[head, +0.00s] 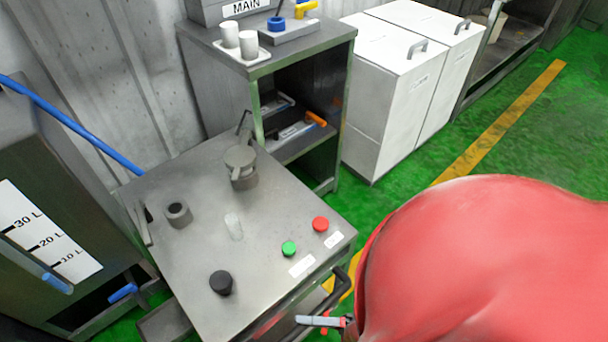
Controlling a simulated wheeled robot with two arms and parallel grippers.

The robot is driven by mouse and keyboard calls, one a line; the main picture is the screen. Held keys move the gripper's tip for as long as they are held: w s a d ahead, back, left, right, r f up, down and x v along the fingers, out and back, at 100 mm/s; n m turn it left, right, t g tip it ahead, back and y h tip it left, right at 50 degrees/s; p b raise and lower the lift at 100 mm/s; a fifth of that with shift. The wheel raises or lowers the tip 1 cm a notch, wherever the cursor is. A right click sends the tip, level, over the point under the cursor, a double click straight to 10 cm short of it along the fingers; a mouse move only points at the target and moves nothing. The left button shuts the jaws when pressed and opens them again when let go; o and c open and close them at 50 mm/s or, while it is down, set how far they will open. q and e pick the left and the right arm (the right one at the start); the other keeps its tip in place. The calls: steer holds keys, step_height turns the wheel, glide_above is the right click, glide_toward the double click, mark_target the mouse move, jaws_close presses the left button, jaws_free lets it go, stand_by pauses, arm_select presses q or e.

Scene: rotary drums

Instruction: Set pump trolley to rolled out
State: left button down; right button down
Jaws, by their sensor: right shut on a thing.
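What I take to be the pump trolley (190,252) is a low grey metal unit in the middle. Its top carries a green button (289,248), a red button (320,224), a black knob (221,282) and a capped round fitting (241,165). A dark bar handle (341,283) runs along its front right edge. My right gripper (310,321) is at the lower end of this handle and shut on it; the exact contact is partly hidden by my red arm. My left gripper is not in view.
A tank with a litre scale (45,235) stands close on the left. Behind are a shelf bench (300,48) and white cabinets (390,90). Green floor (405,150) with a yellow line (500,125) is open to the right.

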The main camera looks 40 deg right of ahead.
steer(key=shift+s, duration=0.2)
steer(key=c, duration=0.7)
jaws_free()
steer(key=shift+b+v, duration=2.95)
steer(key=shift+v, duration=5.8)
steer(key=shift+r, duration=0.15)
